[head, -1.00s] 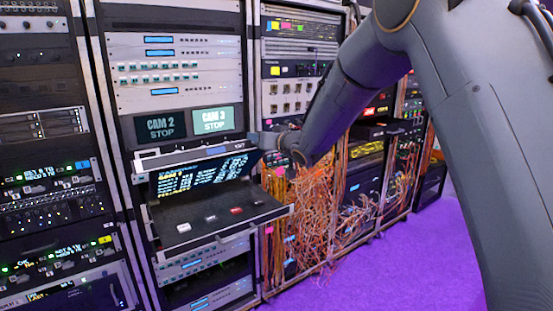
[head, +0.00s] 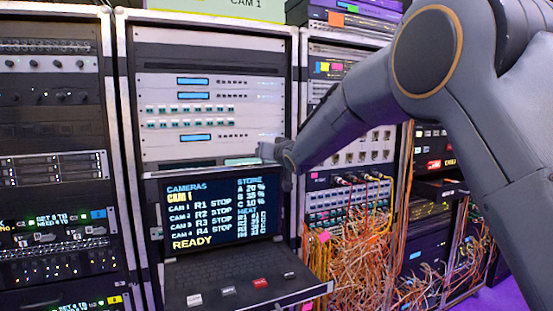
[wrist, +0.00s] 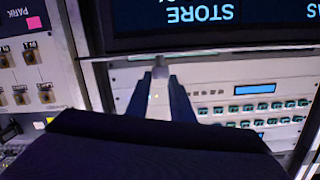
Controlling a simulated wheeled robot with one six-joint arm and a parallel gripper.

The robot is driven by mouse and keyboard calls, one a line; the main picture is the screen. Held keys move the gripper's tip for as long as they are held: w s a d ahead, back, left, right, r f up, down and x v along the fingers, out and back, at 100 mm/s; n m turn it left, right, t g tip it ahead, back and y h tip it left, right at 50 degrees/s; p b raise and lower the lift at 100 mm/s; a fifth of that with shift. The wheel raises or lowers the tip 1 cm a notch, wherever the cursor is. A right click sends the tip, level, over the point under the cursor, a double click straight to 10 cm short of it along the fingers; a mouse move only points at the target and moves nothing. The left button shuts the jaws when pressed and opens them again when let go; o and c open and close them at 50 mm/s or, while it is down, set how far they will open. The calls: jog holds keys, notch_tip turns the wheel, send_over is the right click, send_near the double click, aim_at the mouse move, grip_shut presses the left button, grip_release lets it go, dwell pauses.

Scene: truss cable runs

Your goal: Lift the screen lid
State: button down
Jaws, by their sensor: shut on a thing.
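The screen lid (head: 222,212) stands raised in the head view, its lit display facing me with camera lines and "READY" on it. It is hinged at the back of the pulled-out keyboard drawer (head: 230,272). My gripper (head: 270,152) is at the lid's upper right edge. In the wrist view my gripper (wrist: 160,98) is shut on a pale tab at the lid's edge. The lid's dark display face (wrist: 200,15) shows upside down above it. The fingertips are small in the head view, and the lid's upper right corner is partly hidden by my wrist.
White rack panels with rows of switches (head: 190,110) stand behind and above the lid. Loose orange cables (head: 350,250) hang from the rack at right, below my arm. Purple floor (head: 505,298) shows at the lower right.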

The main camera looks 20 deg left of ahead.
jog(key=shift+w+a+f, duration=0.15)
jog(key=shift+w+a, duration=0.25)
jog(key=shift+a, duration=0.3)
jog(key=shift+s+f, duration=0.1)
jog(key=shift+f, duration=0.35)
dwell(0.5)
jog(key=c, duration=2)
grip_release()
jog(key=o, duration=0.4)
jog(key=shift+s+a, duration=0.1)
jog(key=shift+a, duration=0.2)
jog(key=shift+o, duration=0.2)
jog(key=shift+w+d+r, duration=0.25)
jog(key=shift+d+r, duration=0.05)
jog(key=shift+d, duration=0.05)
jog(key=shift+s+d+r, duration=0.1)
jog(key=shift+d, duration=0.05)
jog(key=b+v, duration=0.3)
jog(key=v, duration=0.4)
jog(key=shift+s, duration=0.2)
jog(key=shift+d, duration=0.15)
